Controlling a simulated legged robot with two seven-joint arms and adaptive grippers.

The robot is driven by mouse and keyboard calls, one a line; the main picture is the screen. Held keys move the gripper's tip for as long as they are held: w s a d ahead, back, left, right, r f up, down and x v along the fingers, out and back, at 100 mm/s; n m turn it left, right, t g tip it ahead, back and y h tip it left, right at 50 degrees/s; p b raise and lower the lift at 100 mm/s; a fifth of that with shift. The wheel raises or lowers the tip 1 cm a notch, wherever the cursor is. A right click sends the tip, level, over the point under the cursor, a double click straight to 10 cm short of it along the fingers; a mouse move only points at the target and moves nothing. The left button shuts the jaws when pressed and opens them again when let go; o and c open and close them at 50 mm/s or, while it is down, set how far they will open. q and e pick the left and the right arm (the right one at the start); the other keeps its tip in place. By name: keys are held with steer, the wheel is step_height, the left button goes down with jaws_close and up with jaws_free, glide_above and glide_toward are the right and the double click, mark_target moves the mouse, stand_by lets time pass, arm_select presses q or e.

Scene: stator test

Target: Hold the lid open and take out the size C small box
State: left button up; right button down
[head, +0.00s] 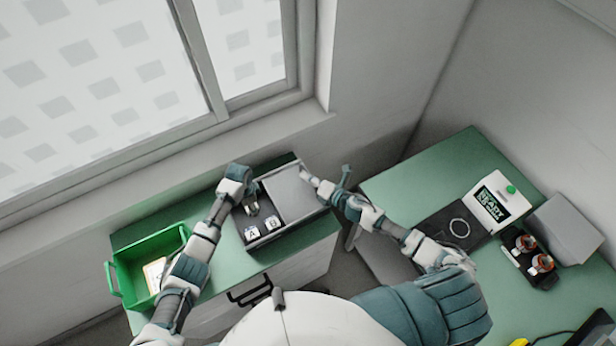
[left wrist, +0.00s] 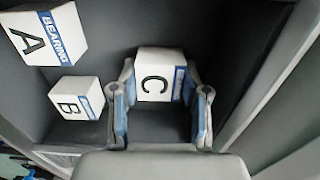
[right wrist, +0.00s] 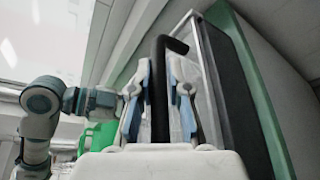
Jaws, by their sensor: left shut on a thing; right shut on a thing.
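The grey box (head: 262,240) stands on the green-topped cabinet, with its light grey lid (head: 288,192) raised at its right side. My right gripper (head: 312,181) is at the lid's edge. In the right wrist view its fingers (right wrist: 160,95) are shut on a black handle (right wrist: 160,70). My left gripper (head: 252,205) reaches into the box. In the left wrist view its fingers (left wrist: 160,100) are closed on either side of the white small box C (left wrist: 153,84). In the head view the gripper hides box C. Small boxes A (left wrist: 45,38) and B (left wrist: 75,103) lie beside it.
A green bin (head: 130,270) with a pale item in it stands left of the grey box. At the right, a green table (head: 400,170) holds a white-and-green box (head: 495,203), a black tray (head: 462,225) and orange-topped parts (head: 540,263). A wall and window stand behind.

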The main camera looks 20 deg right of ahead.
arm_select(q)
steer(key=s+a+r, duration=0.1)
steer(key=a+r, duration=0.4)
steer(key=r, duration=0.8)
arm_select(e)
steer(key=shift+s+d+f, duration=0.1)
steer(key=shift+f, duration=0.2)
arm_select(q)
steer(key=shift+r, duration=0.1)
arm_select(e)
steer(key=s+a, duration=0.3)
steer(key=a, duration=1.2)
steer(key=c, duration=1.4)
jaws_free()
arm_select(q)
steer(key=shift+d, duration=0.1)
arm_select(e)
steer(key=shift+w+r, duration=0.1)
steer(key=shift+r, duration=0.1)
arm_select(q)
steer(key=shift+d, duration=0.1)
arm_select(e)
steer(key=shift+v, duration=6)
steer(key=shift+r, duration=0.1)
arm_select(q)
steer(key=shift+s, duration=0.1)
